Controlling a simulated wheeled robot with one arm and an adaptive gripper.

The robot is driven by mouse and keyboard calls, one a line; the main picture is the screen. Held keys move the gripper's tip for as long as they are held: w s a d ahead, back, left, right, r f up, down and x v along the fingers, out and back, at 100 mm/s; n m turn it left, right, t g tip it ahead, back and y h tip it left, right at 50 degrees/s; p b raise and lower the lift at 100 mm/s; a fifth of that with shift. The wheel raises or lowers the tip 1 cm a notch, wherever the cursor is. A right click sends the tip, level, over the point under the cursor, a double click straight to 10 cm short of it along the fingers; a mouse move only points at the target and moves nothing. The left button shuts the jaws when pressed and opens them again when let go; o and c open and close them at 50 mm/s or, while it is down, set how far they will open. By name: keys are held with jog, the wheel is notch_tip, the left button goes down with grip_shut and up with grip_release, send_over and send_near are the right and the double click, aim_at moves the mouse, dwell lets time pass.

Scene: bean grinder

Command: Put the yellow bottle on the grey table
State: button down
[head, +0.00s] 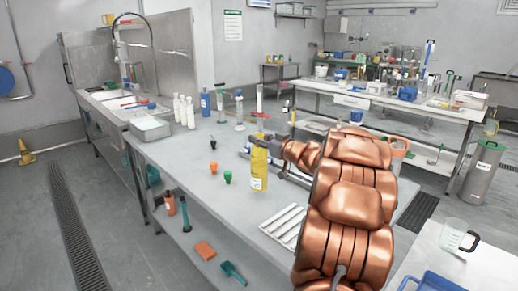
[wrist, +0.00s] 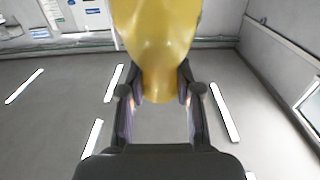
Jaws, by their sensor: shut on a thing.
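The yellow bottle (head: 259,168) stands upright in the head view, over the front middle of the grey table (head: 217,180). I cannot tell whether its base touches the tabletop. In the wrist view, the yellow bottle (wrist: 157,40) fills the top middle, with its lower part between the two dark fingers. My gripper (wrist: 160,88) is shut on it.
An orange item (head: 213,143) and a green item (head: 227,177) are left of the bottle. White bottles (head: 183,111), a blue bottle (head: 205,102) and lab stands are farther back. A white ridged tray (head: 284,224) lies to the right front.

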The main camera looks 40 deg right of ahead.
aim_at(264, 150)
jog(key=shift+w+f, duration=0.25)
jog(key=shift+w, duration=0.05)
jog(key=shift+f, duration=1.55)
jog(key=c, duration=0.8)
grip_release()
jog(key=shift+f, duration=0.1)
jog(key=shift+r, duration=0.2)
jog(key=s, duration=1.2)
jog(key=shift+b, duration=0.35)
jog(key=shift+a, duration=0.1)
